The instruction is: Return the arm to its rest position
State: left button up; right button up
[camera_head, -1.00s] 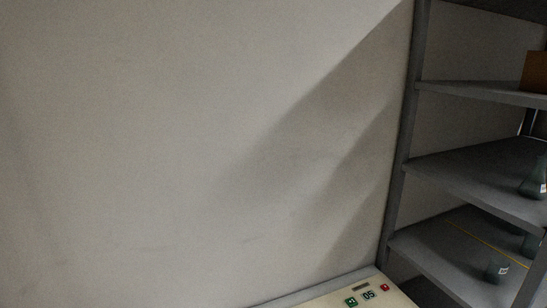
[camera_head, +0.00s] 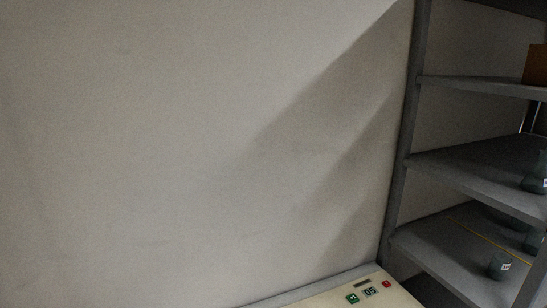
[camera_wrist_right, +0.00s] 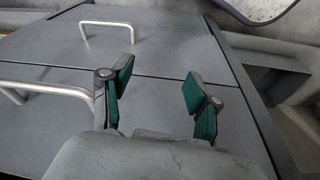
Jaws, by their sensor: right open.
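My right gripper (camera_wrist_right: 158,92) shows in the right wrist view with its two green-padded fingers spread apart. It is open, and nothing is between the fingertips. Behind the fingers is a large grey panelled surface (camera_wrist_right: 185,50) with a seam across it. Neither arm shows in the head view, and my left gripper is not in view.
In the wrist view, metal bar handles (camera_wrist_right: 108,24) stand on the grey panels, one at the left near the gripper. The head view shows a cream unit with a control panel (camera_head: 370,291), a grey shelf rack (camera_head: 470,170) with glassware (camera_head: 500,265), and a bare wall (camera_head: 180,150).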

jog(key=s+d+f+b, duration=0.1)
jog(key=s+f, duration=0.8)
jog(key=f, duration=0.3)
jog(key=s+d+f+g+b, duration=0.1)
jog(key=s+d+f, duration=0.1)
jog(key=s+f, duration=0.7)
notch_tip(320, 180, down, 5)
jog(key=shift+s+d+r+g+b, duration=0.15)
jog(key=shift+s+r+g+b, duration=0.05)
jog(key=shift+s+g+b, duration=0.15)
